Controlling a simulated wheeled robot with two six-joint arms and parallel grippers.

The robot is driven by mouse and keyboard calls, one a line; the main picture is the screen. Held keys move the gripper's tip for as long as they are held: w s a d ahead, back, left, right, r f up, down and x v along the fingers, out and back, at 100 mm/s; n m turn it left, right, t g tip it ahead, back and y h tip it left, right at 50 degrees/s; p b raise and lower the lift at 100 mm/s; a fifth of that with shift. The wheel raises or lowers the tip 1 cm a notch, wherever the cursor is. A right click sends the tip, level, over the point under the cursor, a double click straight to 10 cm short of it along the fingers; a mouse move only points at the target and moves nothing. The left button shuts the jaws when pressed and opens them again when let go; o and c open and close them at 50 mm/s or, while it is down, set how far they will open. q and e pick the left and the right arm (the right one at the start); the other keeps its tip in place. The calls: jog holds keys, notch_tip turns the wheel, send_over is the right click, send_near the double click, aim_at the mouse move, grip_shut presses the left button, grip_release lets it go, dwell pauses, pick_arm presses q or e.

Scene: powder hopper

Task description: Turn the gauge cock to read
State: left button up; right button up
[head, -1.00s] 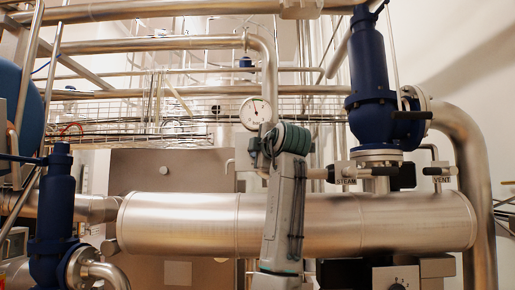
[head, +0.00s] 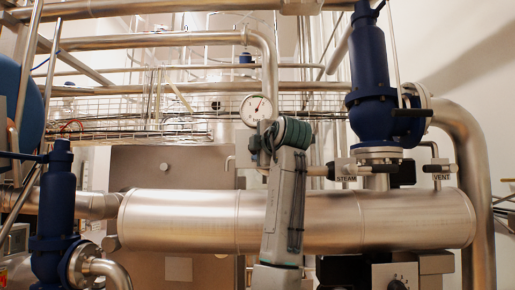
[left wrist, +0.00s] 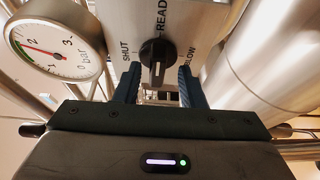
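The gauge cock is a black knob (left wrist: 157,62) on a pale plate, with SHUT to its left, READ above it and BLOW to its right. Its raised grip bar lies roughly in line with READ. My left gripper (left wrist: 159,76) is open, its two blue fingers on either side of the knob with a gap showing. The round white gauge (left wrist: 50,47) marked bar has a red needle pointing near 2; it also shows in the head view (head: 257,109), just beyond my left wrist. The wrist hides the cock and fingers there. My right gripper is not in view.
A large steel cylinder (head: 180,222) lies behind my left arm. To the right are the STEAM (head: 345,170) and VENT (head: 440,170) valves and a tall blue valve (head: 370,75). A wire cable tray (head: 110,125) and pipes run behind the gauge.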

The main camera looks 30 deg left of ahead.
pick_arm(q)
jog(key=shift+s+r, duration=0.1)
jog(key=b+v, duration=0.5)
jog(key=v, duration=0.5)
jog(key=shift+s+d, duration=0.2)
jog(key=shift+d, duration=0.1)
